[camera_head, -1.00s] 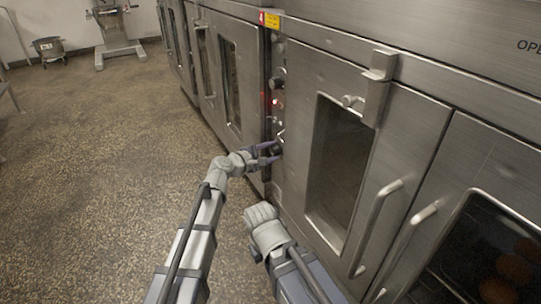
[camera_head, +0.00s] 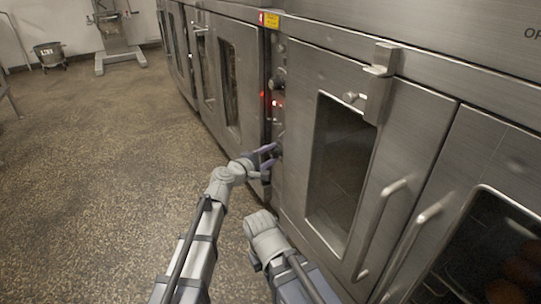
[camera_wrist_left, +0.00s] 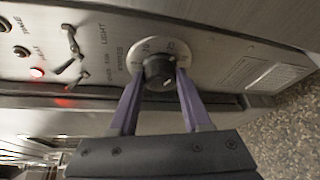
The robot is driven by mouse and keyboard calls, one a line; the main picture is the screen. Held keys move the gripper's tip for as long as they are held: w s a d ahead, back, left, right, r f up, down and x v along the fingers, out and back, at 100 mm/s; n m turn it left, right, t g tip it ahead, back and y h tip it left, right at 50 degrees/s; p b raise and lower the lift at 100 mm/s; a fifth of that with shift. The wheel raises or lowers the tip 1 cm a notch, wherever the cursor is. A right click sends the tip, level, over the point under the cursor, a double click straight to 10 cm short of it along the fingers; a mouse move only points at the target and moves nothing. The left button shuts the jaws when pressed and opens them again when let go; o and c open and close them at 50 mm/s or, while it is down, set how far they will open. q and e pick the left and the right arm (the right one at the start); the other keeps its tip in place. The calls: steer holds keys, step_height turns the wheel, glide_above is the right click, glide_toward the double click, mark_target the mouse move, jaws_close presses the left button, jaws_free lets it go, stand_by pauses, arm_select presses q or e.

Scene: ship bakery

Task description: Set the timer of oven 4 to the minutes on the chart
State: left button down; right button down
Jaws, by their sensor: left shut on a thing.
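The black timer knob (camera_wrist_left: 160,72) sits on a round pale dial with printed numbers (camera_wrist_left: 184,49). My left gripper (camera_wrist_left: 158,95) is shut on the knob, with one purple finger on each side of it. In the head view my left gripper (camera_head: 266,160) is at the lower part of the narrow control panel (camera_head: 279,122), and the knob is largely hidden there. A red tag (camera_head: 262,18) marks the top of this panel. My right arm shows at bottom centre, but its gripper fingers cannot be seen. I cannot make out any chart.
Switches (camera_wrist_left: 73,43) and a lit red lamp (camera_wrist_left: 37,72) are beside the dial. A yellow label (camera_head: 272,20) is above the panel. The oven door (camera_head: 345,165) with its handle (camera_head: 380,215) is to the right. The speckled floor at left is open.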

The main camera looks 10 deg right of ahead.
arm_select(q)
steer(key=shift+d, duration=0.3)
steer(key=shift+c, duration=1.8)
jaws_free()
steer(key=shift+a, duration=0.2)
steer(key=p+v, duration=0.1)
steer(key=v, duration=0.6)
steer(key=shift+s+a, duration=0.15)
steer(key=shift+s, duration=0.15)
steer(key=shift+r, duration=0.1)
